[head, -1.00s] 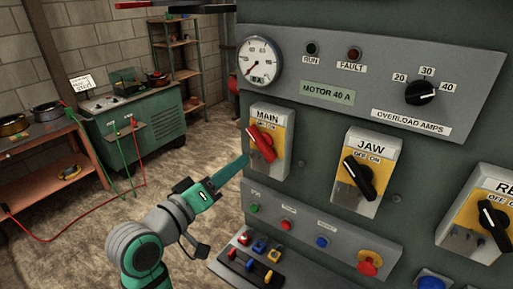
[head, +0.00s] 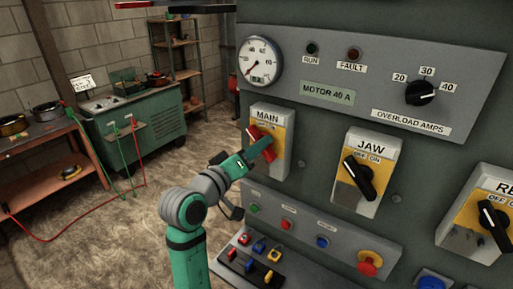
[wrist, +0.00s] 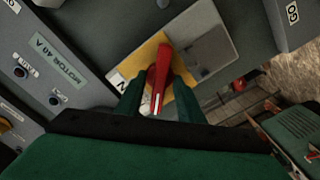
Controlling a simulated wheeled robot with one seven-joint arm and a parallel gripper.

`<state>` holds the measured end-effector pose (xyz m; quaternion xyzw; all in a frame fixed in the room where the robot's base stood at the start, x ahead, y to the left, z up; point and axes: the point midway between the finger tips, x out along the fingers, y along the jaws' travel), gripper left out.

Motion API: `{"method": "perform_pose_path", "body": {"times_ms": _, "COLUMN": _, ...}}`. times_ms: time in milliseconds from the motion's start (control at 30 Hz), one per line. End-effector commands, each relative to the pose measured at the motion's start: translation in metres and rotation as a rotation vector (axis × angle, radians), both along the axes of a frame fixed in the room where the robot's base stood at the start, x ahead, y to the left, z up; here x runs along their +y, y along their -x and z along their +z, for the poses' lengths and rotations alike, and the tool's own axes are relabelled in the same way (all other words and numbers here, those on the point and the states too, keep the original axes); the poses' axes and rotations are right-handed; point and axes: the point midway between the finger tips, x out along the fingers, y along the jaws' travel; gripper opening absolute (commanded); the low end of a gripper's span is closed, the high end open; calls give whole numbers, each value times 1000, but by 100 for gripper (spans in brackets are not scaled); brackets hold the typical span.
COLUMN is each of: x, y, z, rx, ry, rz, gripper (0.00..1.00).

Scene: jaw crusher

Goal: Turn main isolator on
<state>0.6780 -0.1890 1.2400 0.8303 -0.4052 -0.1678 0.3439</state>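The main isolator (head: 284,130) is a grey and yellow box labelled MAIN on the left of the panel, with a red rotary handle (head: 257,136). The handle slants from upper left towards lower right, and its lower end is hidden behind my gripper (head: 268,148). In the wrist view the red handle (wrist: 161,70) lies between the two green fingers of my gripper (wrist: 158,88). A narrow gap seems to show beside the handle, so the fingers look open around it. Contact cannot be made out.
The JAW isolator (head: 358,178) with a black handle is just to the right. Below are a row of push buttons (head: 288,224), a red emergency button (head: 368,266) and a tray of small coloured items (head: 240,265). Open floor lies left of the panel.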

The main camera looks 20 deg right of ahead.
Motion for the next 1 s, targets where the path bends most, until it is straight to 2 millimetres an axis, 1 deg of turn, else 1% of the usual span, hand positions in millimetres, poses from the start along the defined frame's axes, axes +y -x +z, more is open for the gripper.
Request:
{"method": "perform_pose_path", "body": {"times_ms": 133, "x": 0, "y": 0, "z": 0, "rx": 0, "ry": 0, "rz": 0, "gripper": 34}}
{"method": "perform_pose_path", "body": {"times_ms": 167, "x": 0, "y": 0, "z": 0, "rx": 0, "ry": 0, "rz": 0, "gripper": 27}}
{"method": "perform_pose_path", "body": {"times_ms": 200, "x": 0, "y": 0, "z": 0, "rx": 0, "ry": 0, "rz": 0, "gripper": 18}}
{"method": "perform_pose_path", "body": {"times_ms": 267, "x": 0, "y": 0, "z": 0, "rx": 0, "ry": 0, "rz": 0, "gripper": 3}}
{"method": "perform_pose_path", "body": {"times_ms": 300, "x": 0, "y": 0, "z": 0, "rx": 0, "ry": 0, "rz": 0, "gripper": 0}}
{"method": "perform_pose_path", "body": {"times_ms": 667, "x": 1, "y": 0, "z": 0, "rx": -30, "ry": -23, "rz": 0, "gripper": 0}}
{"method": "perform_pose_path", "body": {"times_ms": 867, "x": 1, "y": 0, "z": 0, "rx": -115, "ry": -90, "rz": 0, "gripper": 0}}
{"method": "perform_pose_path", "body": {"times_ms": 1000, "x": 1, "y": 0, "z": 0, "rx": -206, "ry": -161, "rz": 0, "gripper": 0}}
